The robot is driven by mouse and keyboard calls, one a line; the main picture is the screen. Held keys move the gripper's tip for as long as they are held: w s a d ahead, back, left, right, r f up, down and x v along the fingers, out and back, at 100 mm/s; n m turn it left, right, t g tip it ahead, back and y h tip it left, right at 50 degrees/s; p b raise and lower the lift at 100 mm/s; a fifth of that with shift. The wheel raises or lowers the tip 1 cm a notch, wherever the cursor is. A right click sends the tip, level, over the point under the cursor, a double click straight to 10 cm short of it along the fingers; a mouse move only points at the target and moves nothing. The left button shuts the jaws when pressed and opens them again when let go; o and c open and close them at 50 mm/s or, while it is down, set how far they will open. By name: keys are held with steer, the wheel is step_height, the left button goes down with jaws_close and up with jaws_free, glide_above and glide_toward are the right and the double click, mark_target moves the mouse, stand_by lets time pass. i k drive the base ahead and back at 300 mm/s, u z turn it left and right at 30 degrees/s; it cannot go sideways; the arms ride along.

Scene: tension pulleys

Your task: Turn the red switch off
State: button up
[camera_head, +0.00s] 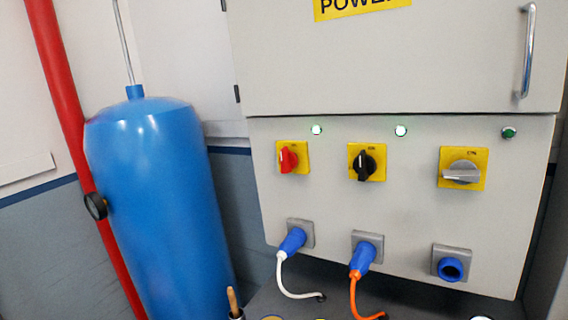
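The red switch (288,159) is a red rotary knob on a yellow plate, at the left of a row of three switches on the grey power cabinet (400,220). A lit white-green lamp (316,130) sits just above it. The red knob looks slightly tilted from upright; its exact setting is too small to read. My gripper does not show in this view, so its state and distance from the switch cannot be seen.
A black switch (363,163) and a grey switch (462,173) sit to the right. Below are a white-cabled plug (292,242), an orange-cabled plug (362,261) and an empty blue socket (451,268). A blue tank (160,200) and red pipe (72,120) stand left.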

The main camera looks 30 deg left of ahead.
mark_target(289, 160)
steer(key=z, duration=0.55)
steer(key=k, duration=0.9)
steer(key=u, duration=0.65)
steer(key=i, duration=1)
steer(key=z, duration=0.05)
